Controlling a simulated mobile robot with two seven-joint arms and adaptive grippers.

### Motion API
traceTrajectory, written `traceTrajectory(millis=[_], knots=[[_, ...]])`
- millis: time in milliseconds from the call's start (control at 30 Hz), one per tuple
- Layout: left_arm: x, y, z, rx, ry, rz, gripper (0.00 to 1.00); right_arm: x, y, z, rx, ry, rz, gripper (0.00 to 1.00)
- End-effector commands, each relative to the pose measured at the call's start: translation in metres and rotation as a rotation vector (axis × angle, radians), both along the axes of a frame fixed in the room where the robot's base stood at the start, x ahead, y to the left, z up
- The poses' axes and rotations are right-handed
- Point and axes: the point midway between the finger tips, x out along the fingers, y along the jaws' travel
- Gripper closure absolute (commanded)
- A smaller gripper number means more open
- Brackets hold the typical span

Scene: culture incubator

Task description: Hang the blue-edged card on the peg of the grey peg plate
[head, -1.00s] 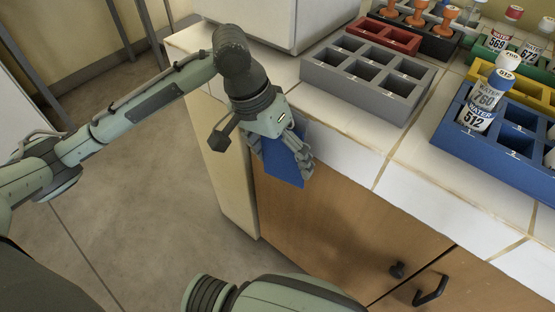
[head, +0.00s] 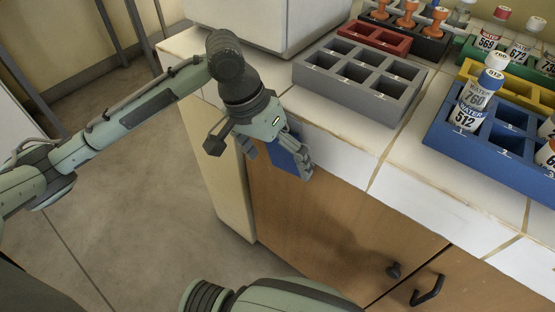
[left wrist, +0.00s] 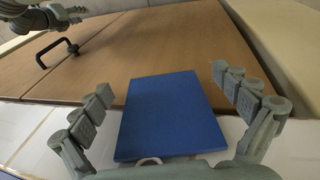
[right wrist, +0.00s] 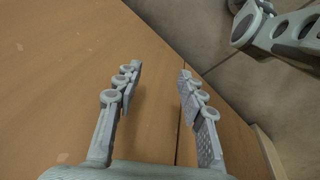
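The blue card (head: 287,154) is at the cabinet front, just below the counter edge. In the left wrist view the blue card (left wrist: 172,115) lies between the spread fingers of my left gripper (left wrist: 163,82), with gaps at both sides. A small pale ring shows at its near edge; I cannot tell what it is. In the head view my left gripper (head: 279,161) is around the card, partly covering it. The peg and grey peg plate cannot be made out. My right gripper (right wrist: 157,72) is open and empty before brown wood.
The counter holds a grey rack (head: 352,92), a red rack (head: 378,36) and a blue rack (head: 477,151) with labelled vials. A white box (head: 270,22) stands at the back. Below are wooden cabinet doors (head: 335,225) with a black handle (head: 428,291).

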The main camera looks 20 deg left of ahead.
Motion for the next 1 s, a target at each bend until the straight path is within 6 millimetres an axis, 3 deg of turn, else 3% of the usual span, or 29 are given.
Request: traceTrajectory(millis=[367, 800, 1000], knots=[[0.000, 0.002, 0.008, 0.000, -0.002, 0.000, 0.00, -0.002, -0.008, 0.000, -0.012, 0.003, 0.005, 0.60], [-0.009, 0.025, 0.090, 0.000, -0.005, 0.000, 0.00, 0.000, -0.005, 0.000, -0.009, 0.000, 0.004, 0.60], [-0.012, 0.031, 0.111, 0.000, -0.002, 0.001, 0.00, 0.000, -0.005, 0.000, -0.008, 0.000, 0.003, 0.60]])
